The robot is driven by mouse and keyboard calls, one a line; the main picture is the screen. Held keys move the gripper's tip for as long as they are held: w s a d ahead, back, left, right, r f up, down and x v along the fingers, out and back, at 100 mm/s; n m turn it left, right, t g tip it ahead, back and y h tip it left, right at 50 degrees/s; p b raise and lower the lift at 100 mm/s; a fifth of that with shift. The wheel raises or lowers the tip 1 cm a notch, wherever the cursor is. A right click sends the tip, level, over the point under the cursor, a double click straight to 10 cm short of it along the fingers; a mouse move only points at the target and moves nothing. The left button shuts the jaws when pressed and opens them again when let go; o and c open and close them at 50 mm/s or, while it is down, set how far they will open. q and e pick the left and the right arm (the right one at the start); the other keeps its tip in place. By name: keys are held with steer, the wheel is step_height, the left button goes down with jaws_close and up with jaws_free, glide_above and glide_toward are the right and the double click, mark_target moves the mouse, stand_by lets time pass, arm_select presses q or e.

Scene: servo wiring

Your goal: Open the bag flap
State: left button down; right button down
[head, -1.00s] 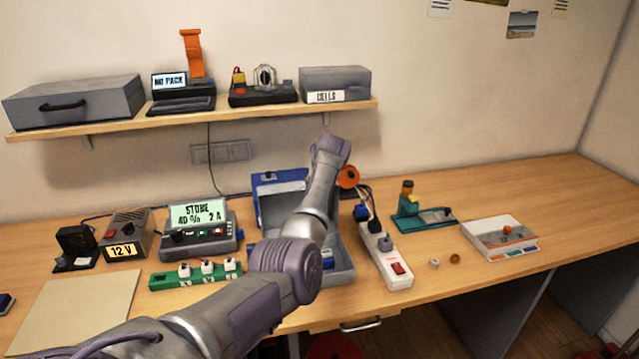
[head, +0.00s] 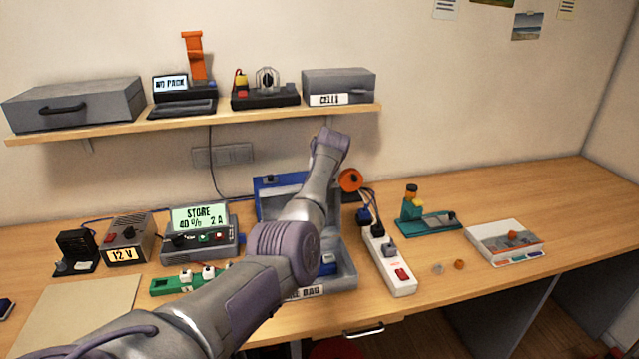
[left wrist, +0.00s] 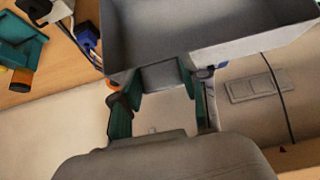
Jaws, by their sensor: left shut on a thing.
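The bag is a grey, box-like case (head: 345,275) in the middle of the bench, with a label ending in "BAG" on its front. A blue-edged panel (head: 275,183), which looks like its flap, stands raised at the back. My left arm crosses in front and hides much of the bag; its fingers are hidden in the head view. In the left wrist view my left gripper (left wrist: 160,95) has its teal fingers closed on a grey tab (left wrist: 160,76) at the edge of a grey tray-like part (left wrist: 250,45), seemingly the flap. My right gripper is not in view.
A white power strip (head: 398,280) with plugs stands right of the bag, and an orange disc (head: 349,180) close beside my arm. A charger (head: 205,235) and green strip (head: 170,285) are at left. The shelf (head: 210,118) hangs above. The bench's far right is clear.

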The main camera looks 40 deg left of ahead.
arm_select(q)
steer(key=shift+s+d+f, duration=0.15)
steer(key=shift+d+f, duration=0.05)
steer(key=shift+f, duration=0.25)
steer(key=c, duration=0.6)
jaws_free()
steer(key=shift+r, duration=0.1)
steer(key=shift+o, duration=0.2)
steer(key=shift+a+r, duration=0.1)
steer(key=shift+r, duration=0.05)
steer(key=v, duration=1.1)
steer(key=shift+d+r, duration=0.3)
steer(key=shift+r, duration=0.05)
